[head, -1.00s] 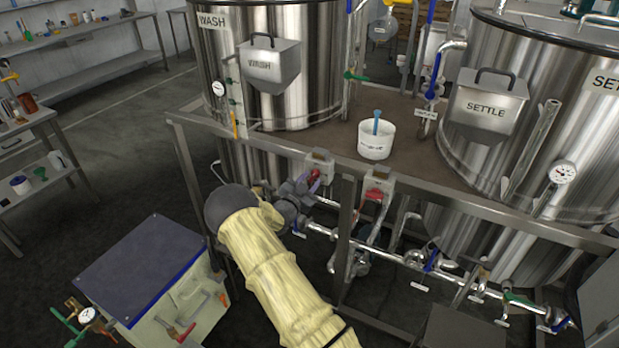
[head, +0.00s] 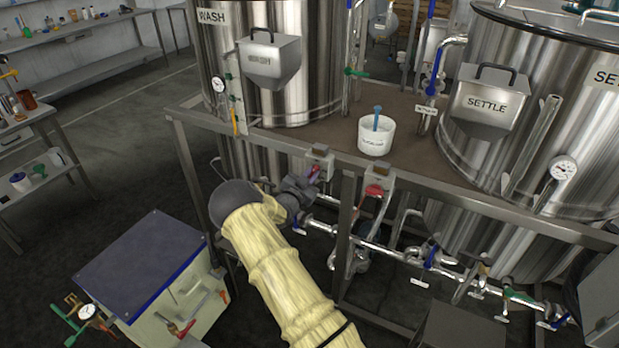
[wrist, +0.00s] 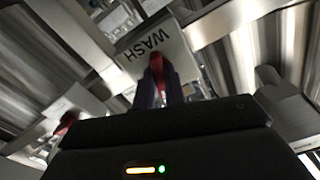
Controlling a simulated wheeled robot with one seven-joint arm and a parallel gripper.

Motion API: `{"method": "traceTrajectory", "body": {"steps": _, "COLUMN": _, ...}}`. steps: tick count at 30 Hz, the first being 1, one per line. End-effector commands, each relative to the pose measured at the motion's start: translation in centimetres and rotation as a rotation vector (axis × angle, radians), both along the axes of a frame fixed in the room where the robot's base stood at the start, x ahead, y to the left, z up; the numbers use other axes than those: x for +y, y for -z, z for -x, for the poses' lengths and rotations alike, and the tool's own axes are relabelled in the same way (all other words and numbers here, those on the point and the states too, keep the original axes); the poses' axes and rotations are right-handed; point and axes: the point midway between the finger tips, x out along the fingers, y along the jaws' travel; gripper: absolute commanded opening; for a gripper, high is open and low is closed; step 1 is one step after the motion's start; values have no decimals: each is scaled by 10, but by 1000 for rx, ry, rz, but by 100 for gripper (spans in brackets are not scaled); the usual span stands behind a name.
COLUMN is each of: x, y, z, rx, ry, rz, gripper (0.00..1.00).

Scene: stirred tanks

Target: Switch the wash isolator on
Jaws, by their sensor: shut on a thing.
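The wash isolator is a light grey box (head: 320,155) on the front rail of the platform, below the WASH tank. It also shows in the wrist view, where its face reads WASH (wrist: 150,50). Its red handle (wrist: 158,68) sits between my gripper's fingers (wrist: 160,90). In the head view my gripper (head: 313,174) is at the front of this box, shut on the handle, with my yellow-sleeved arm reaching up from below. The fingers hide part of the handle, and I cannot read its on or off position.
A similar grey box (head: 379,178) with a red handle (head: 374,190) is just to the right. A white tub (head: 376,138) stands on the platform above. Pipes with valves (head: 400,258) run below the rail. A blue-lidded chest (head: 150,262) stands at lower left.

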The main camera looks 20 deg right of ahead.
Motion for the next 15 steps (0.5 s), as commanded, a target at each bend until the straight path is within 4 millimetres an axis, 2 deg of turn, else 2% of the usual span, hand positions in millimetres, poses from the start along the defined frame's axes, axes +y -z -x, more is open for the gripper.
{"method": "traceTrajectory", "body": {"steps": 9, "x": 0, "y": 3, "z": 0, "rx": 199, "ry": 0, "rz": 155, "gripper": 0}}
{"method": "traceTrajectory", "body": {"steps": 15, "x": 0, "y": 2, "z": 1, "rx": 269, "ry": 1, "rz": 208, "gripper": 0}}
